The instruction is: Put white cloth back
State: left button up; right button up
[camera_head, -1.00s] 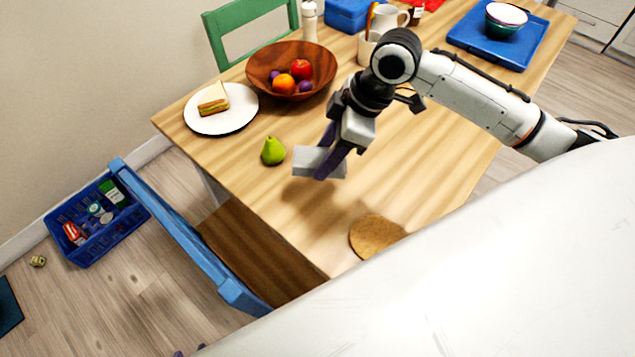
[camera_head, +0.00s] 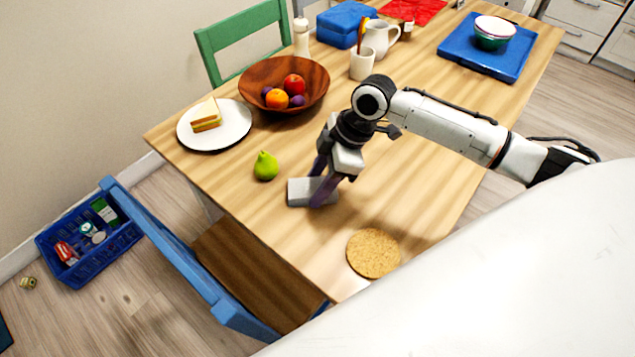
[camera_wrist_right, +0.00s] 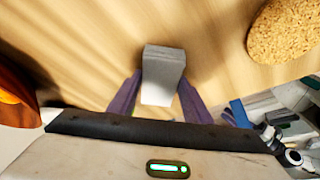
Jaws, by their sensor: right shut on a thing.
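The white cloth (camera_head: 302,191) is a small folded, pale grey-white block low at the tabletop, near the table's left front edge. It is just right of and below the green pear in the head view. My right gripper (camera_head: 322,188) reaches down and is shut on the cloth. In the right wrist view the cloth (camera_wrist_right: 163,68) sticks out beyond the purple fingers (camera_wrist_right: 158,98). I cannot tell for certain whether its underside touches the table. My left gripper is not in view.
Nearby on the wooden table (camera_head: 400,180) are a green pear (camera_head: 265,166), a cork mat (camera_head: 373,253), a sandwich plate (camera_head: 238,126) and a wooden fruit bowl (camera_head: 313,97). A blue chair (camera_head: 180,250) stands at the table's edge. Bare tabletop lies between the cloth and cork mat.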

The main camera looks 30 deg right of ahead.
jog(key=shift+f, duration=0.1)
jog(key=o, duration=0.9)
jog(key=v, duration=1.2)
jog(key=shift+p, duration=0.3)
